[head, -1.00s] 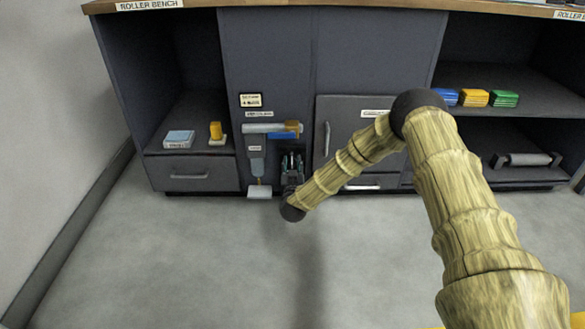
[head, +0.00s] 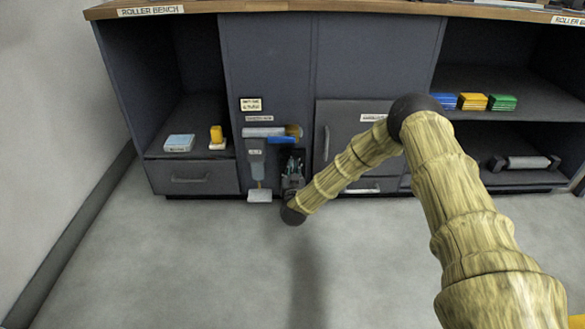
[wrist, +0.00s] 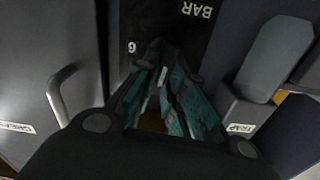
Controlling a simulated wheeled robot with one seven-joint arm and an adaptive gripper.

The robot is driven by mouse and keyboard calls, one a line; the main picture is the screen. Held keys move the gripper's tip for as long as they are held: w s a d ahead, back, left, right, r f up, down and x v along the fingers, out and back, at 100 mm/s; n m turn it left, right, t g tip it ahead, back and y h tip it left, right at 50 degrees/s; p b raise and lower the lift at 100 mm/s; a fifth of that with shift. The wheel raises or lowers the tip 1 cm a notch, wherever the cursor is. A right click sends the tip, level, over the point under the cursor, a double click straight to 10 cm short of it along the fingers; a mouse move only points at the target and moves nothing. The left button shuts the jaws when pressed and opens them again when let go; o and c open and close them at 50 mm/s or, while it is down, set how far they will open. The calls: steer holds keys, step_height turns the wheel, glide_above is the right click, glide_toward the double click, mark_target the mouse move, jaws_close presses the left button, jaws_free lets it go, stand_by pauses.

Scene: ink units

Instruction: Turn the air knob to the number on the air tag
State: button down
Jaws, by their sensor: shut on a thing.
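In the wrist view, my gripper (wrist: 165,98) points at a dark panel (wrist: 165,22) printed with BAR and a digit that looks like a 6, with the lettering upside down. The teal-padded fingers are close together, shut on the air knob, which they almost wholly hide; its pointer and setting cannot be read. In the head view, my gripper (head: 292,168) is low at the cabinet front, by a dark recess. A small white tag (head: 250,104) sits on the panel above; its print is too blurred to read, and I cannot tell whether it is the air tag.
A grey door (head: 345,140) with a handle is close on the right. The floor (head: 180,260) in front is clear.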

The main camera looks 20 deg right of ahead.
steer(key=shift+s+d+f+m+p, duration=0.15)
steer(key=shift+m+p, duration=0.4)
steer(key=shift+m, duration=0.65)
steer(key=shift+w+d+f+m+p, duration=0.15)
steer(key=shift+m+p, duration=0.4)
steer(key=shift+m, duration=0.65)
steer(key=shift+s+d+m+p, duration=0.2)
steer(key=shift+m+p, duration=0.35)
steer(key=shift+m, duration=0.65)
steer(key=shift+d, duration=0.1)
steer(key=c, duration=1.5)
jaws_free()
steer(key=v, duration=1.2)
